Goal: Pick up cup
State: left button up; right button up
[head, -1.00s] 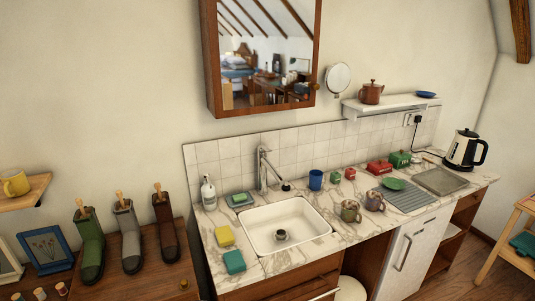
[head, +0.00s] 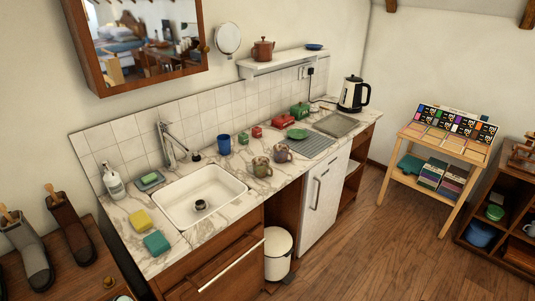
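Several cups are in the head view, and I cannot tell which one the task means. A blue cup (head: 224,144) stands on the marble counter (head: 228,197) behind the sink's right corner. A greenish-brown mug (head: 262,166) and a purplish-brown mug (head: 282,153) stand side by side near the counter's front edge, right of the sink. All three are upright and nothing holds them. A white cup (head: 529,229) shows partly at the right edge, in a wooden shelf unit. Neither of my grippers is in view.
The sink (head: 200,195) has a faucet (head: 170,143) behind it and sponges on its left. A drying mat (head: 312,144), a green dish (head: 297,133) and a kettle (head: 353,94) are to the right. Wooden floor (head: 375,235) is clear beyond the white bin (head: 278,248).

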aim_at(282, 153)
jog(key=l+u, duration=0.1)
jog(key=u, duration=0.35)
jog(key=i+l+u, duration=0.1)
jog(key=u, duration=0.35)
jog(key=l+u, duration=0.1)
jog(key=u, duration=0.4)
jog(key=l+u, duration=0.4)
jog(key=l, duration=0.15)
jog(key=l+u, duration=0.35)
jog(key=l, duration=0.15)
jog(key=l+u, duration=0.1)
jog(key=l, duration=0.25)
jog(key=k+l+u, duration=0.15)
jog(key=l, duration=0.25)
jog(key=k+l+u, duration=0.1)
jog(key=l, duration=0.25)
jog(key=k+l, duration=0.1)
jog(key=l, duration=0.25)
jog(key=k+l, duration=0.1)
jog(key=l, duration=0.25)
jog(key=k+l+u, duration=0.1)
jog(key=l, duration=0.3)
